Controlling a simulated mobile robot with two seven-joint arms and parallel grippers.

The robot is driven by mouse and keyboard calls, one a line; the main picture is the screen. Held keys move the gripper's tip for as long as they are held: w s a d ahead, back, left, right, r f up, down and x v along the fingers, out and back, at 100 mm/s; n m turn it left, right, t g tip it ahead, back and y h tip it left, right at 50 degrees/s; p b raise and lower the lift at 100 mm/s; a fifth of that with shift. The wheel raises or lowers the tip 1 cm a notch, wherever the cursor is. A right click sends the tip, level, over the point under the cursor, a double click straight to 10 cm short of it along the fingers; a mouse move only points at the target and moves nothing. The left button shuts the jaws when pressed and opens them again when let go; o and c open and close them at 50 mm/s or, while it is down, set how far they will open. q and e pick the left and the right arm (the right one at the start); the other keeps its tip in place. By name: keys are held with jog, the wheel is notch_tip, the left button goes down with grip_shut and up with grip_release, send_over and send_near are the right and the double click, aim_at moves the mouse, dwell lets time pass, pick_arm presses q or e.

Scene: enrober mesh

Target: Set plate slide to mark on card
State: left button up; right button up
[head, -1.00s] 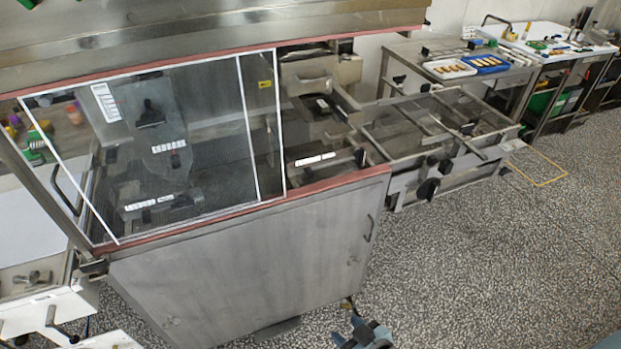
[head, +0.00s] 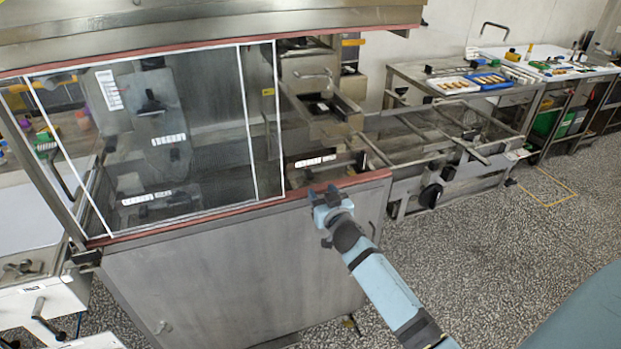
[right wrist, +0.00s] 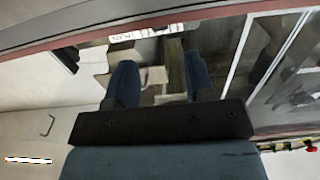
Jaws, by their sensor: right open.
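The enrober is a steel cabinet (head: 230,270) with a clear framed window (head: 210,110) and a red-edged sill. A white marked card strip (head: 315,161) lies inside the opening right of the window; a white strip also shows at the top of the right wrist view (right wrist: 145,32). More white marked strips (head: 148,198) show behind the window. I cannot tell which part is the plate slide. My right gripper (head: 326,190) is open and empty at the red sill, just below and in front of the strip by the opening. My left gripper is out of view.
A steel frame with rails (head: 430,135) extends right of the cabinet. A side table at the back right holds a white tray (head: 455,85) and a blue tray (head: 490,80). Speckled floor (head: 480,260) is open at front right.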

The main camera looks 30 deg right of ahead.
aim_at(312, 177)
jog(key=x, duration=0.7)
jog(key=shift+w, duration=0.3)
grip_shut()
